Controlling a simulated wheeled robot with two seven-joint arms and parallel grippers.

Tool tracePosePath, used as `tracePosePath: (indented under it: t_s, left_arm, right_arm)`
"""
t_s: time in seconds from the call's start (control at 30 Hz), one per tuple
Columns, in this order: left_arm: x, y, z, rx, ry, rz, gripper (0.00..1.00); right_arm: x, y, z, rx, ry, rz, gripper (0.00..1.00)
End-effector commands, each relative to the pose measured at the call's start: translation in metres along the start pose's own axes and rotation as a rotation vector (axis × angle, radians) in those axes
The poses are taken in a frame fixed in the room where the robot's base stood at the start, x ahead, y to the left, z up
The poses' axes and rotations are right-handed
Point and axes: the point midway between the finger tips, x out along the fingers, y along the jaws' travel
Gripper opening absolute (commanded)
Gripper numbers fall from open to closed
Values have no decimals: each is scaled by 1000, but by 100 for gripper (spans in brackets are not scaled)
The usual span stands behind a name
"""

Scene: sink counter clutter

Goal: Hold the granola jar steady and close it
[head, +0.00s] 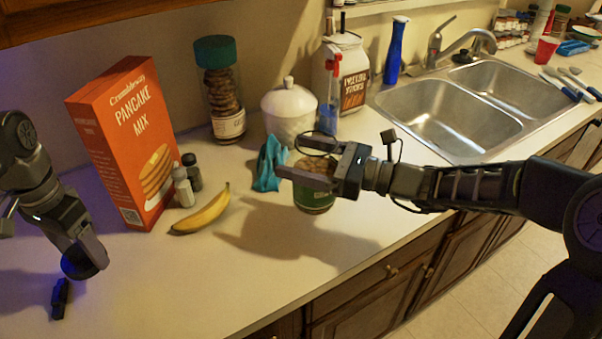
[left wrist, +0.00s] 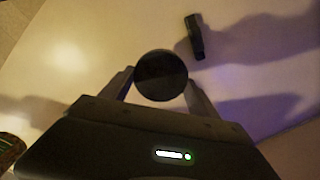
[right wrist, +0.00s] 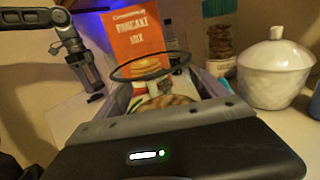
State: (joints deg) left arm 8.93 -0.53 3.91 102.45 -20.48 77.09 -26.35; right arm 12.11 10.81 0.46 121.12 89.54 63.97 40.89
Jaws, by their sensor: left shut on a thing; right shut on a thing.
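My right gripper (head: 322,170) is shut around the granola jar (head: 314,199), a clear jar with a green label, at the counter's front. Brown contents (right wrist: 165,103) show between the fingers in the right wrist view. A thin dark ring (right wrist: 150,66) shows above them; I cannot tell whether it is the jar's rim or a separate part. My left gripper (head: 85,258) is shut on a round dark disc (left wrist: 161,76), seen face-on in the left wrist view; it looks like a lid. The left gripper is at far left, well apart from the jar.
A small black object (head: 60,298) lies below the left gripper. An orange pancake mix box (head: 125,140), two shakers (head: 185,183), a banana (head: 203,212), a teal cloth (head: 269,165), a teal-lidded jar (head: 222,90) and a white canister (head: 289,110) stand between the arms or behind.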

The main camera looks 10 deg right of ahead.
Motion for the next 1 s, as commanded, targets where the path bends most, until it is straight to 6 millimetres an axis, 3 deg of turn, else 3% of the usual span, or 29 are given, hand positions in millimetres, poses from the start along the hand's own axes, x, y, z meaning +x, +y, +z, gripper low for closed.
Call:
tracePosePath:
  t_s: [0.1,0.3,0.87,0.9,1.0]
  left_arm:
    - [0,0,0,0,0,0,32]
    - [0,0,0,0,0,0,32]
    - [0,0,0,0,0,0,32]
    - [0,0,0,0,0,0,32]
    - [0,0,0,0,0,0,32]
  right_arm:
    - [0,0,23,-6,-4,0,13]
    - [0,0,40,-3,-2,0,13]
    - [0,0,40,-1,-2,1,13]
    - [0,0,40,-1,-2,1,81]
    - [0,0,40,-1,-2,1,73]
